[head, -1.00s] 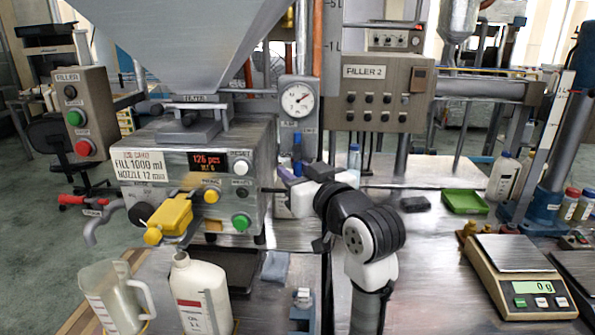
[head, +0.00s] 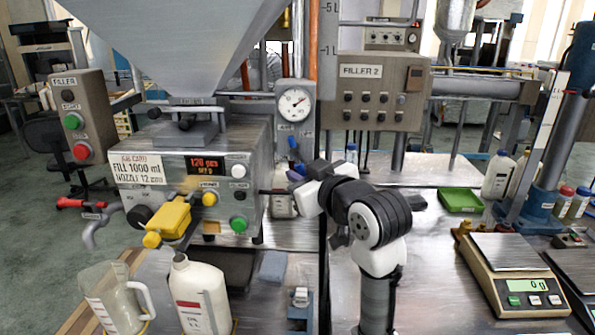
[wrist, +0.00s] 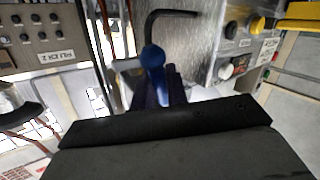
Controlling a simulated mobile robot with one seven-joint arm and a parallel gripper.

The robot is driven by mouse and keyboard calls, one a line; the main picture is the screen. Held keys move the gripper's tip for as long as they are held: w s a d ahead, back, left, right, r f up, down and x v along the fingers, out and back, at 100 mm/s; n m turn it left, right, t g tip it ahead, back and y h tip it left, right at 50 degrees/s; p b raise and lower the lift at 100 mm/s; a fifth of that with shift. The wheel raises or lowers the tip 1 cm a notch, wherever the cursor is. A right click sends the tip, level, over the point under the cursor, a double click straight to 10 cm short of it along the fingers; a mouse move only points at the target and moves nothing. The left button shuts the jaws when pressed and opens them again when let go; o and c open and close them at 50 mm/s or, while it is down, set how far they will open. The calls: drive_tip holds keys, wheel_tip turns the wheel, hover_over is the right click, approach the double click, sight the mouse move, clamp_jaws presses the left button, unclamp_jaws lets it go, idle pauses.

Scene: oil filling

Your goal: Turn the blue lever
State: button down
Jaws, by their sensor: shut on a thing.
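The blue lever (head: 293,143) shows in the head view just below the round gauge, beside the filler machine. It leans a little to the left, and its lower part is hidden by my gripper. In the wrist view the rounded blue end of the lever (wrist: 152,58) stands up at the dark fingertips. My gripper (head: 297,173) is shut on the lever, and its dark fingers also show in the wrist view (wrist: 164,88). The exact contact is partly hidden.
The filler machine (head: 240,150), with buttons and a yellow nozzle block (head: 169,217), stands close on the left. The pressure gauge (head: 294,103) is just above. A white bottle (head: 199,295) and a clear jug (head: 110,295) stand at front left; a scale (head: 515,275) is at right.

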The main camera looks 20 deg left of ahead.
drive_tip(key=c, duration=1.5)
unclamp_jaws()
drive_tip(key=shift+s+d, duration=0.1)
drive_tip(key=b+v, duration=0.3)
drive_tip(key=v, duration=1)
drive_tip(key=shift+s+d, duration=0.2)
drive_tip(key=shift+s, duration=0.05)
